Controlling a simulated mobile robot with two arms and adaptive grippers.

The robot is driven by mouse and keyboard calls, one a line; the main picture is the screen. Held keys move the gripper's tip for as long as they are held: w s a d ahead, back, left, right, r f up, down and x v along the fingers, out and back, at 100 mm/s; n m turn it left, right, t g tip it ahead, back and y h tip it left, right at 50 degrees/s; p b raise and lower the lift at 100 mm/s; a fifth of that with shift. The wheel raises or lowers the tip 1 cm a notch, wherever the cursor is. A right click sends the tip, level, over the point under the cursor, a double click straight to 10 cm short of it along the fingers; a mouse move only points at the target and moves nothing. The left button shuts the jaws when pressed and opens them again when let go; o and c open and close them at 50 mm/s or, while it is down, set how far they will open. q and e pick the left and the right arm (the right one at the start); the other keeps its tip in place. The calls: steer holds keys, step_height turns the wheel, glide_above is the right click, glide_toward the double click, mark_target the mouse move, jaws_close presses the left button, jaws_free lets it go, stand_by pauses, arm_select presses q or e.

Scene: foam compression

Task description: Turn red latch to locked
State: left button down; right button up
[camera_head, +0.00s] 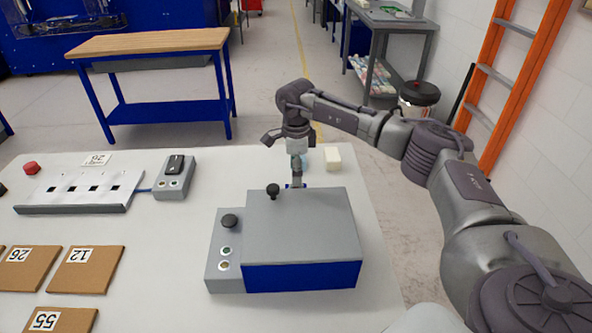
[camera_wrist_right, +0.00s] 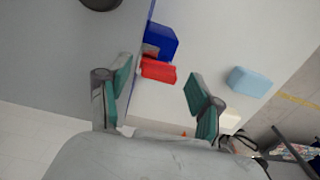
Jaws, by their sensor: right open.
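The red latch (camera_wrist_right: 158,70) shows in the right wrist view, beside a blue bracket (camera_wrist_right: 162,42) on the side of the grey machine. In the head view the latch is hidden behind the grey box (camera_head: 300,225) with its blue base. My right gripper (camera_head: 296,176) reaches down at the far side of this box. In the right wrist view my right gripper (camera_wrist_right: 158,88) is open, with one teal-padded finger on either side of the latch's near end. I cannot tell whether a finger touches the latch. My left gripper is out of view.
A cream block (camera_head: 333,158) and a light blue block (camera_wrist_right: 250,82) lie near my right gripper. Numbered brown tiles (camera_head: 87,270) and a slotted fixture (camera_head: 80,190) occupy the table's left.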

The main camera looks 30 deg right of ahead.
step_height(320, 180, up, 12)
stand_by(0.6)
stand_by(0.5)
